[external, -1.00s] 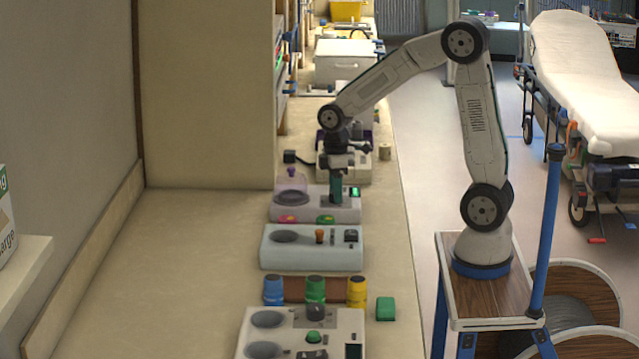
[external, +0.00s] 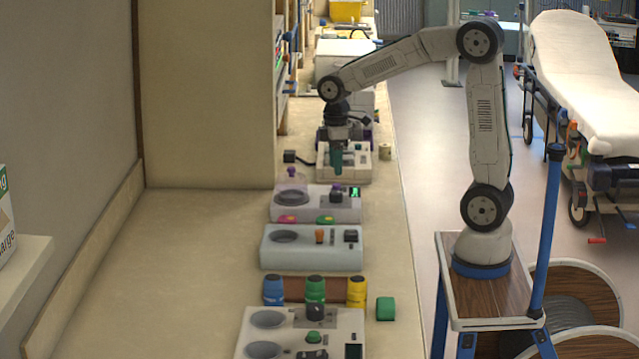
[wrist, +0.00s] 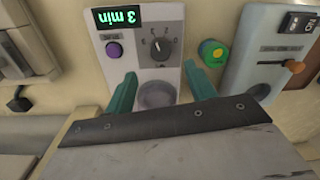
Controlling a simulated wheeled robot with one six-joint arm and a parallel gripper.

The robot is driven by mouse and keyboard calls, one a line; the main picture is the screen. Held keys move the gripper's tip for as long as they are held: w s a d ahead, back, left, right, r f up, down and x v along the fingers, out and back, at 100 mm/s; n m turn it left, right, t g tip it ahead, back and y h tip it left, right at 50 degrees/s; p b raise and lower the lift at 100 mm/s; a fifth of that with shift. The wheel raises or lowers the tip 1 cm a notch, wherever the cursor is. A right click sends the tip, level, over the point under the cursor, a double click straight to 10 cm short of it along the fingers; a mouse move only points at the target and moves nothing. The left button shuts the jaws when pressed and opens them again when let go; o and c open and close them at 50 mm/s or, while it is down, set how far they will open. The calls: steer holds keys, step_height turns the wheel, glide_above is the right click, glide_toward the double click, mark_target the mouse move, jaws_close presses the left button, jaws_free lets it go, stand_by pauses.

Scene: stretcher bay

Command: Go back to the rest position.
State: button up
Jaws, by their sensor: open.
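A round grey recess (wrist: 157,94) shows between the fingers.
A second device with an orange lever (external: 320,236) stands nearer. Blue (external: 273,291), green (external: 315,290) and yellow (external: 357,292) containers stand beyond the nearest panel (external: 262,345). A stretcher (external: 585,75) is at right. The bench's left part is clear.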

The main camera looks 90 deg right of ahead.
stand_by(0.4)
steer(key=shift+m, duration=0.3)
steer(key=s+a+r, duration=0.1)
steer(key=s+a, duration=0.7)
steer(key=s, duration=0.2)
steer(key=s+a+r+m+t, duration=0.1)
steer(key=s+a+r, duration=0.1)
steer(key=s+a, duration=0.6)
steer(key=s, duration=0.3)
steer(key=shift+s+m+t+h, duration=0.3)
stand_by(1.2)
